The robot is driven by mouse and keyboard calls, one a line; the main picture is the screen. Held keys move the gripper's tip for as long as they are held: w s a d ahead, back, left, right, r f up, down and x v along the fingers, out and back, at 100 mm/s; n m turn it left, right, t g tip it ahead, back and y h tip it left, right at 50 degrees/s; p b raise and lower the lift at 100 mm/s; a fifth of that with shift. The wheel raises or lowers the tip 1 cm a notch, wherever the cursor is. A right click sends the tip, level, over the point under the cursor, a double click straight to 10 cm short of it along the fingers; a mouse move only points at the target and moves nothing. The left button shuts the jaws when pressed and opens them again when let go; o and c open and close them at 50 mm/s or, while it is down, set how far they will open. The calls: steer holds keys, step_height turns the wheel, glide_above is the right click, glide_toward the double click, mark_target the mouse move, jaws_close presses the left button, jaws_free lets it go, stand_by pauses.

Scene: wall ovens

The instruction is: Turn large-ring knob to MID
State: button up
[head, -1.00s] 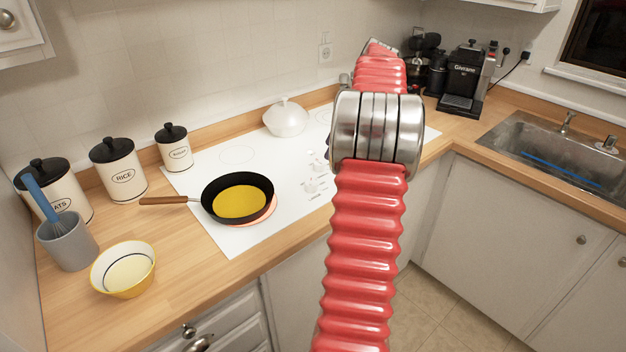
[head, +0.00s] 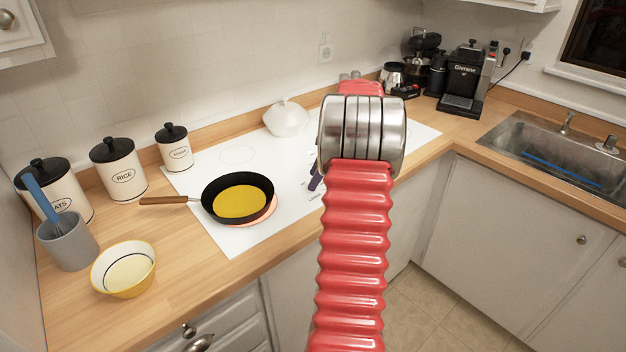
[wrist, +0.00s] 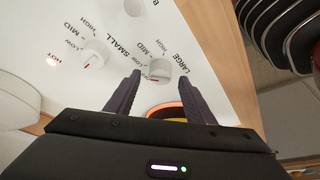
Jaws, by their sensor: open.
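The large-ring knob (wrist: 160,71) is a white dial beside the printed word LARGE in the wrist view. It has LOW, MID and HIGH marks around it. A small reddish mark shows on its lower side; I cannot tell its exact setting. My gripper (wrist: 161,74) is open, with one dark finger on each side of this knob. I cannot tell whether either finger touches it. In the head view my arm hides the knob, and only a dark finger (head: 317,178) of my gripper shows over the cooktop.
The SMALL knob (wrist: 95,52) is close by, left of my gripper, and another knob (wrist: 134,7) lies beyond. A black pan (head: 212,198) stands on a glowing ring of the white cooktop (head: 240,240). A white lidded pot (head: 286,119) stands at the back.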

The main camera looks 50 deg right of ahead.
steer(key=shift+x, duration=0.9)
steer(key=shift+c, duration=0.2)
steer(key=c, duration=1)
